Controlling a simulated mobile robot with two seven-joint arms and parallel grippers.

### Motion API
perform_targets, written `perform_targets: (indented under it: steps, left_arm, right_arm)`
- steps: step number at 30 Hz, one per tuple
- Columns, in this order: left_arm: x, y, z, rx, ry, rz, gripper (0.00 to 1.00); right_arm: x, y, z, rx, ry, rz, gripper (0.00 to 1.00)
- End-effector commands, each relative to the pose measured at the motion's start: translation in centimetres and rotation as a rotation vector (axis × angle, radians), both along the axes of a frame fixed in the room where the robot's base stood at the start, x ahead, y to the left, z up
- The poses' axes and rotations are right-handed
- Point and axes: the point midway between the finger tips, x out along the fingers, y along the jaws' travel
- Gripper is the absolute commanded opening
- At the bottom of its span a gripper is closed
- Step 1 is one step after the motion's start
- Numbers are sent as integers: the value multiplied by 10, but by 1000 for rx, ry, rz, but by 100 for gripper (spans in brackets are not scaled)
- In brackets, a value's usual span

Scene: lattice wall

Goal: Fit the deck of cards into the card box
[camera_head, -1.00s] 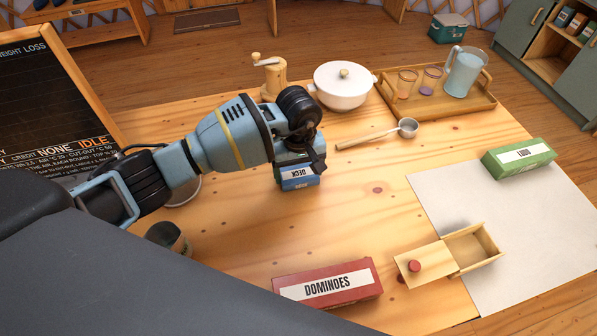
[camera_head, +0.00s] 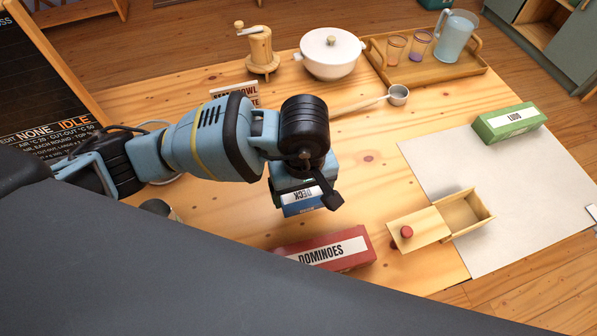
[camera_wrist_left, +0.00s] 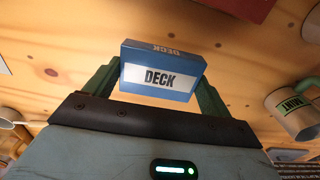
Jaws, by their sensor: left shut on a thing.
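My left gripper (camera_head: 303,189) is shut on the blue deck (camera_head: 303,207), a block with a white DECK label. It holds the deck above the table, behind the red dominoes box. The wrist view shows the deck (camera_wrist_left: 162,78) between two green fingers, its label facing the camera. The card box (camera_head: 468,214) is a small, open-topped wooden tray, right of the deck, and looks empty. Its wooden lid (camera_head: 420,231) with a red knob lies at its left side; whether it still engages the box I cannot tell. My right gripper is not in view.
The red dominoes box (camera_head: 325,250) lies near the front. A green Ludo box (camera_head: 508,122) lies on the pale mat (camera_head: 430,165). A ladle (camera_head: 397,95), white pot (camera_head: 331,52), grinder (camera_head: 261,50) and tray (camera_head: 480,70) stand behind. A mug (camera_wrist_left: 294,110) shows in the wrist view.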

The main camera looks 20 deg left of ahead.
Motion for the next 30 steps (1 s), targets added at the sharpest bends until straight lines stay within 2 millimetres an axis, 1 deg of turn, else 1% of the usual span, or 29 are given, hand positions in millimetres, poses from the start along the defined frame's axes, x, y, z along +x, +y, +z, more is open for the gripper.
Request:
perform_targets:
  steps: [5,14,17,20,23,24,26,27,28,30]
  left_arm:
    - [-5,-3,1,-1,-1,-1,55]
    - [-5,-3,1,0,-1,-1,55]
    - [-4,-3,5,-1,-3,-1,55]
    - [-3,-3,22,0,-9,-1,55]
    - [-3,-3,48,0,-13,-2,55]
    - [-2,-2,61,1,-16,-1,55]
    - [-2,-2,79,1,-17,-1,55]
    - [-3,3,85,3,-12,-13,55]
    - [-4,10,85,5,-7,-38,55]
    - [-5,23,91,5,-2,-93,55]
  right_arm:
    - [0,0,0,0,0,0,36]
    - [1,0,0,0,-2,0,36]
    - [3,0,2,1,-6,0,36]
    - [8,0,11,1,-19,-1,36]
    - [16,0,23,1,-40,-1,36]
    - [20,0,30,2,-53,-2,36]
    - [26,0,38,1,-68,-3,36]
    - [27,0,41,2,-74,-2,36]
    - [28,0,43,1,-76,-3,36]
    - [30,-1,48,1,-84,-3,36]
